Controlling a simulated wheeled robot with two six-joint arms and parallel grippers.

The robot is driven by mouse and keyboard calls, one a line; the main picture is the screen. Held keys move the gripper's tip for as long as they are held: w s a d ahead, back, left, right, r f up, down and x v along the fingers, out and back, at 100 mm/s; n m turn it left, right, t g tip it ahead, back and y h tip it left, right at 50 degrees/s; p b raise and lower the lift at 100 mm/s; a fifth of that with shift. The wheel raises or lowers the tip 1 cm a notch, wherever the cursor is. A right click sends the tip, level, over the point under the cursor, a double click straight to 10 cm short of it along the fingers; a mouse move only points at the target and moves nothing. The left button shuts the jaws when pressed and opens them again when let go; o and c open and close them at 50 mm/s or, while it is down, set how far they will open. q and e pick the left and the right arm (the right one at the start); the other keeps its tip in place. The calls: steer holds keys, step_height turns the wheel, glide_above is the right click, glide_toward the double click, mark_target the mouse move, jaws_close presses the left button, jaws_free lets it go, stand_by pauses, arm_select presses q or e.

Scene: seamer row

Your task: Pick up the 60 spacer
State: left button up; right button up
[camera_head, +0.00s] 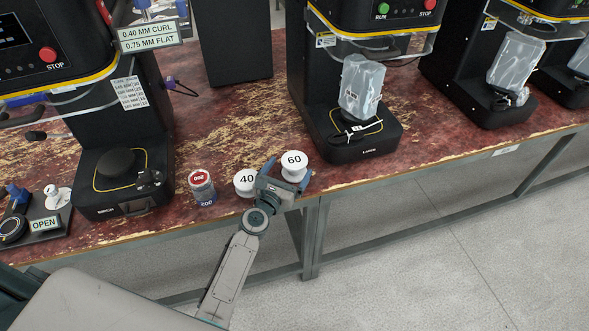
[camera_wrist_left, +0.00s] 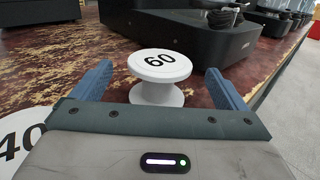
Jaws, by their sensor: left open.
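The 60 spacer (camera_head: 294,160) is a white spool with a black "60" on its top flange. It stands upright on the worn red bench near the front edge. It also shows in the left wrist view (camera_wrist_left: 160,66), between and just ahead of the two blue fingers. My left gripper (camera_head: 284,173) is open around the near side of the spacer, with one finger on each side and a visible gap to each. The left gripper also shows in the left wrist view (camera_wrist_left: 158,88). The lower part of the spool is partly hidden by the gripper in the head view.
The white 40 spacer (camera_head: 246,179) stands close to the left finger. A black seamer (camera_head: 352,132) with a bagged part stands behind the 60 spacer. The bench's front edge (camera_head: 335,189) is close by.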

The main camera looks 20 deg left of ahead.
mark_target(297, 157)
arm_select(q)
steer(key=w, duration=0.5)
steer(key=shift+w+d, duration=0.2)
steer(key=shift+d, duration=0.15)
steer(key=shift+w, duration=0.2)
steer(key=c, duration=1.1)
steer(key=shift+c, duration=0.2)
arm_select(e)
steer(key=shift+w+r, duration=0.2)
steer(key=shift+w, duration=0.45)
arm_select(q)
steer(key=shift+r, duration=0.2)
arm_select(e)
steer(key=shift+r, duration=0.15)
